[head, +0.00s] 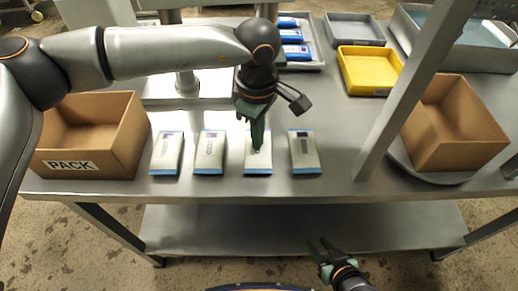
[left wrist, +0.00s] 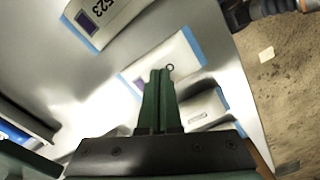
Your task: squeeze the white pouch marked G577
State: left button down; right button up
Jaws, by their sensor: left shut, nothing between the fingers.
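Four white pouches with blue edges lie in a row on the steel table: the first (head: 166,153), the second (head: 210,152), the third (head: 251,165) and the fourth (head: 304,152). No full G577 marking is readable. My left gripper (head: 256,148) points down at the third pouch, fingers shut and empty. In the left wrist view its fingers (left wrist: 160,75) cover part of that pouch (left wrist: 184,56) and its marking; contact cannot be told. Another pouch there ends in 523 (left wrist: 97,20). My right gripper (head: 319,245) is open and empty, low in front of the table.
A cardboard box marked PACK (head: 70,166) stands at the left. Another cardboard box (head: 452,125) sits at the right behind a slanted grey post (head: 395,110). A yellow bin (head: 368,72), a grey bin (head: 354,30) and a tray of blue packs (head: 318,50) are behind.

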pick_arm(q)
jog(key=shift+r+p, duration=0.55)
jog(key=shift+r, duration=0.15)
notch_tip(320, 180, up, 6)
jog(key=p, duration=0.3)
jog(key=shift+r, duration=0.15)
jog(key=shift+s, duration=0.1)
